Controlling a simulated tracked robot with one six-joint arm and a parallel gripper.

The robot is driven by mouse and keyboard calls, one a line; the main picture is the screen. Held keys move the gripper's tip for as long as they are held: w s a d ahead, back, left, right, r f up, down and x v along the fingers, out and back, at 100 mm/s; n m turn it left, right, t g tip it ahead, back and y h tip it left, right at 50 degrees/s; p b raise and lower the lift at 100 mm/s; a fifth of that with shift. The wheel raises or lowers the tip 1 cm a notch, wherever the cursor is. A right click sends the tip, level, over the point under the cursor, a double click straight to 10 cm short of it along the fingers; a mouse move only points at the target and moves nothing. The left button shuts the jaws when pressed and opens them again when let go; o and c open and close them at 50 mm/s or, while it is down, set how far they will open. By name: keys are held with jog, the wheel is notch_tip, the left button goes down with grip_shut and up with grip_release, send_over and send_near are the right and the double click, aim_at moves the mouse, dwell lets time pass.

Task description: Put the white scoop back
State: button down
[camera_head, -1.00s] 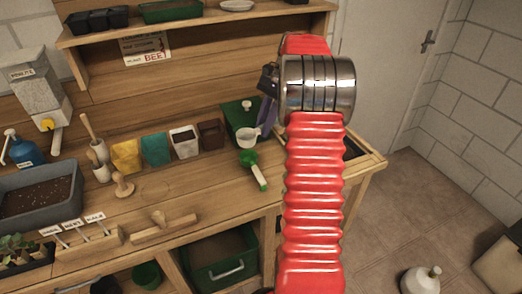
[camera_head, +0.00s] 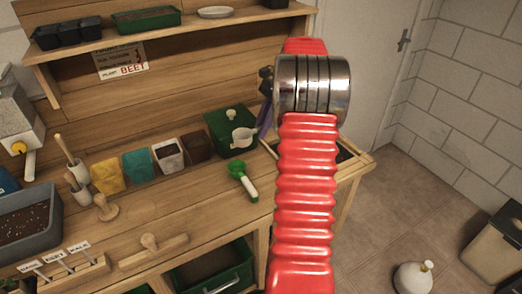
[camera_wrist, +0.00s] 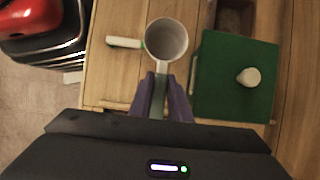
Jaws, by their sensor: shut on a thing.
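The white scoop (camera_head: 243,138) is held in my gripper (camera_head: 265,120). Its round cup also shows in the wrist view (camera_wrist: 166,40), beyond the purple fingertips (camera_wrist: 160,98), which are closed on its handle. In the head view the cup overlaps the right part of a green lidded box (camera_head: 222,127). In the wrist view the cup is left of that box (camera_wrist: 225,105) and clear of its lid in the picture. The cup's height above the bench is hard to tell. My red arm hides part of the bench behind it.
A green scoop with a white handle (camera_head: 243,180) lies on the bench in front of the box; the cup partly covers it in the wrist view. A tray with dark contents (camera_head: 345,153) is at the right end.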

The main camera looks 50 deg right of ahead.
jog(key=shift+f, duration=1.7)
jog(key=shift+f, duration=1.85)
jog(key=shift+f, duration=0.6)
jog(key=c, duration=1.7)
grip_release()
jog(key=shift+o, duration=0.2)
jog(key=shift+r, duration=0.4)
jog(key=v, duration=1.2)
jog(key=shift+r, duration=0.2)
